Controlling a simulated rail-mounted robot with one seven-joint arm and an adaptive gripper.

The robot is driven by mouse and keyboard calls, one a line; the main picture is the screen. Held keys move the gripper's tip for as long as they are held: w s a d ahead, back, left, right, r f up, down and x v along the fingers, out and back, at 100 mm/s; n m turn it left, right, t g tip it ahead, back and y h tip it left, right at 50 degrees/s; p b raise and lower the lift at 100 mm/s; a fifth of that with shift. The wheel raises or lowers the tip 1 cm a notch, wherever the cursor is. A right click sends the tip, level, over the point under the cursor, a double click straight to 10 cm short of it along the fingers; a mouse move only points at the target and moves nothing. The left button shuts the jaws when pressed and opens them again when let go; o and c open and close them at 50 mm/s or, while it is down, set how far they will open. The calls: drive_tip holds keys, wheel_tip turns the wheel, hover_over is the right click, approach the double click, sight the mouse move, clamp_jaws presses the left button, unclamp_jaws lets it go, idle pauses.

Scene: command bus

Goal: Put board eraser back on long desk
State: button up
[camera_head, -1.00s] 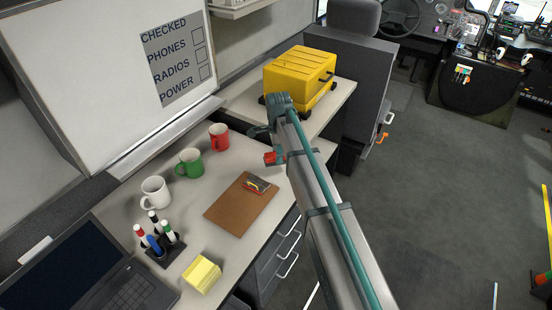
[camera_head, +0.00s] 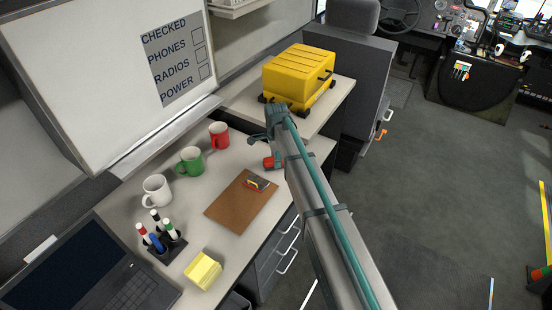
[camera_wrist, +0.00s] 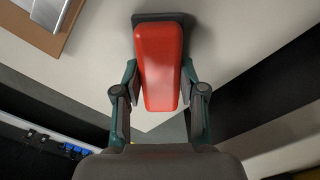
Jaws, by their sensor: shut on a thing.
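The board eraser is red with a dark base; it (camera_wrist: 162,65) is between the two fingers of my gripper (camera_wrist: 159,75) in the wrist view. My gripper is shut on its sides. In the head view the red eraser (camera_head: 270,162) shows just left of my arm, at the right part of the long desk (camera_head: 225,172). The desk surface is right behind the eraser in the wrist view, with a soft shadow beside it. I cannot tell whether its base touches the desk. My arm hides part of the gripper in the head view.
A brown clipboard (camera_head: 226,212) with a small item on it lies left of the eraser. Red (camera_head: 219,136), green (camera_head: 190,161) and white (camera_head: 156,191) mugs stand along the back. A yellow case (camera_head: 298,78) sits on a further surface. Bare desk lies between mugs and clipboard.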

drive_tip(key=o, duration=1.2)
wheel_tip(320, 180, up, 12)
drive_tip(key=b, duration=0.2)
drive_tip(key=shift+b, duration=0.35)
drive_tip(key=shift+r, duration=0.1)
